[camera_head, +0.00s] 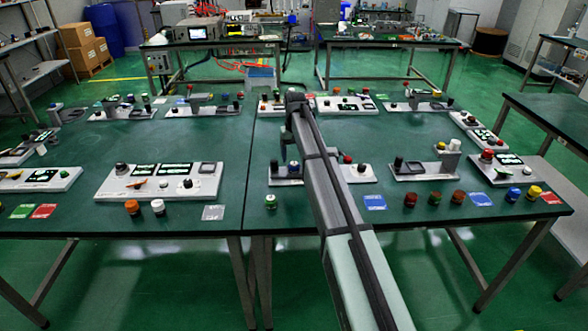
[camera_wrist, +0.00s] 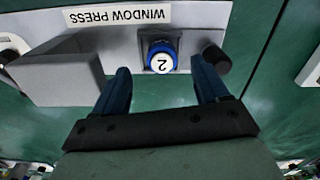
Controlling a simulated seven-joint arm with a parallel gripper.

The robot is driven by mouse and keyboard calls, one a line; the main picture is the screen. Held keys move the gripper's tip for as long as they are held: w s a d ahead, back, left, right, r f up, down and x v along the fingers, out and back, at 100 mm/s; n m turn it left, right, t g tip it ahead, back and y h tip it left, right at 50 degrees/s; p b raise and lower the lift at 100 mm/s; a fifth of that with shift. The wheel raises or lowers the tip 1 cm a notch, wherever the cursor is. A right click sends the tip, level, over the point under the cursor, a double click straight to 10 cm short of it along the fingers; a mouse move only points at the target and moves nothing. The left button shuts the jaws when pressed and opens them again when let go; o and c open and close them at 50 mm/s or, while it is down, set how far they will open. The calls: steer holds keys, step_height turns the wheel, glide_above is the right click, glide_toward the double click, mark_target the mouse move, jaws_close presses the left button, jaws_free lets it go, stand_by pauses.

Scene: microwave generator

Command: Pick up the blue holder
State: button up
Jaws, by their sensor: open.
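The blue holder (camera_wrist: 162,48) is a round blue piece with a white top marked 2. It sits on a pale panel labelled WINDOW PRESS (camera_wrist: 118,15). In the head view the blue holder (camera_head: 293,167) shows just left of my arm. My gripper (camera_wrist: 160,70) is open and empty in the wrist view. Its two blue fingers reach toward the panel, one on each side of the holder, with visible gaps. The holder appears between or just beyond the fingertips; the exact depth is unclear. My arm hides part of the panel in the head view.
A black knob (camera_wrist: 216,58) stands close to the right finger. A grey block (camera_wrist: 58,78) lies close to the left finger. Other control panels (camera_head: 160,182) stand around the green table. Loose caps and a blue card (camera_head: 375,202) lie along the front edge.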

mark_target(294, 163)
step_height(294, 163, down, 4)
steer(key=shift+w+a+f, duration=0.1)
steer(key=shift+w, duration=0.05)
steer(key=shift+c, duration=0.3)
steer(key=c, duration=1.3)
steer(key=shift+o, duration=0.2)
steer(key=shift+r, duration=0.2)
